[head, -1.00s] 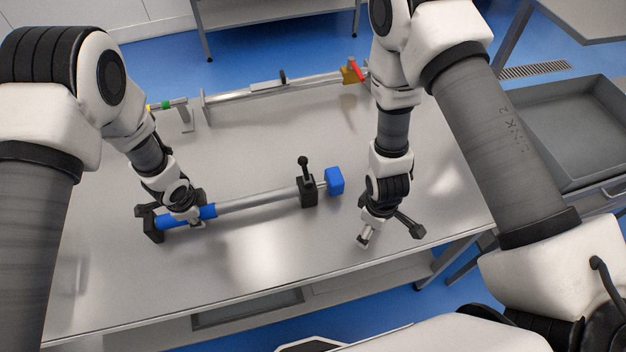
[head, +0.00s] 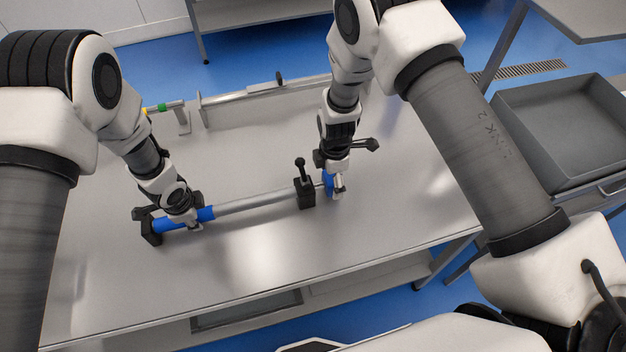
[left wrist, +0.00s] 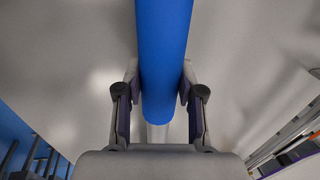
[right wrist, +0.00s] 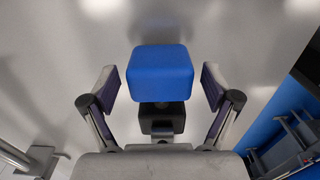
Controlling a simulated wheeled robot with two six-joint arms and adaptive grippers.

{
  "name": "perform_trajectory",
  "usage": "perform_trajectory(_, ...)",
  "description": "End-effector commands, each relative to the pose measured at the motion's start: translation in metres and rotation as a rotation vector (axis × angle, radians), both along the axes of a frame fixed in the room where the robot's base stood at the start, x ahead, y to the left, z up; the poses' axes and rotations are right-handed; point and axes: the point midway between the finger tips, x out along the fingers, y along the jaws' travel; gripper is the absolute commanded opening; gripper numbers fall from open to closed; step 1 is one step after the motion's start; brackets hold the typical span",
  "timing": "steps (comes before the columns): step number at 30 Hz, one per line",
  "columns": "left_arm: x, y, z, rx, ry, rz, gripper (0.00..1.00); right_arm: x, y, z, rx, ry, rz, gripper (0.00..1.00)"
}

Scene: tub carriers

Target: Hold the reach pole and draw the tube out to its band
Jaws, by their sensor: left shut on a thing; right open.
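The reach pole (head: 253,203) lies across the table, with a blue sleeve at its left end and a silver tube to the right. My left gripper (head: 195,226) is shut on the blue sleeve; in the left wrist view its fingers press both sides of the sleeve (left wrist: 164,60). A black clamp block with an upright lever (head: 305,190) sits at the pole's right part. Just right of it is the blue end knob (head: 327,180), partly hidden by my right gripper (head: 336,190). In the right wrist view the knob (right wrist: 160,72) sits between the open fingers, with gaps on both sides.
A black stand (head: 151,228) holds the pole's left end. A long rail fixture (head: 245,97) runs along the table's back. A grey tray (head: 560,125) stands at the right. The table front is clear.

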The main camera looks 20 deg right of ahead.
Motion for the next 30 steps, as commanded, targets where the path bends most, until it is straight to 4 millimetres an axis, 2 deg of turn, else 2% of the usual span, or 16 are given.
perform_trajectory(3,-0.001,0.000,-0.001,0.001,0.003,0.000,0.00,-0.001,0.000,-0.013,0.000,0.001,-0.002,0.88)
perform_trajectory(11,-0.001,0.000,-0.001,0.001,0.003,0.000,0.00,0.000,0.000,-0.016,0.000,-0.001,-0.002,0.88)
perform_trajectory(12,-0.001,0.000,-0.001,0.001,0.003,0.000,0.00,0.000,0.000,-0.016,0.000,-0.001,-0.002,0.80)
perform_trajectory(14,-0.001,0.000,-0.002,0.001,0.004,0.000,0.00,0.000,0.000,-0.016,0.000,0.000,-0.002,0.59)
perform_trajectory(15,-0.001,0.000,-0.002,0.001,0.004,0.000,0.00,0.000,0.000,-0.016,0.000,0.000,-0.002,0.45)
perform_trajectory(19,-0.002,0.000,-0.002,0.001,0.004,0.000,0.00,0.000,0.000,-0.016,0.000,0.000,-0.002,0.00)
perform_trajectory(24,-0.002,0.000,-0.002,0.001,0.004,0.000,0.00,0.000,-0.008,-0.016,0.001,0.000,-0.004,0.00)
perform_trajectory(26,-0.002,0.000,-0.002,0.001,0.004,0.000,0.00,0.000,-0.018,-0.016,0.001,0.001,-0.005,0.00)
perform_trajectory(30,-0.002,0.001,-0.002,0.002,0.004,0.000,0.00,-0.001,-0.050,-0.016,0.003,0.001,-0.006,0.00)
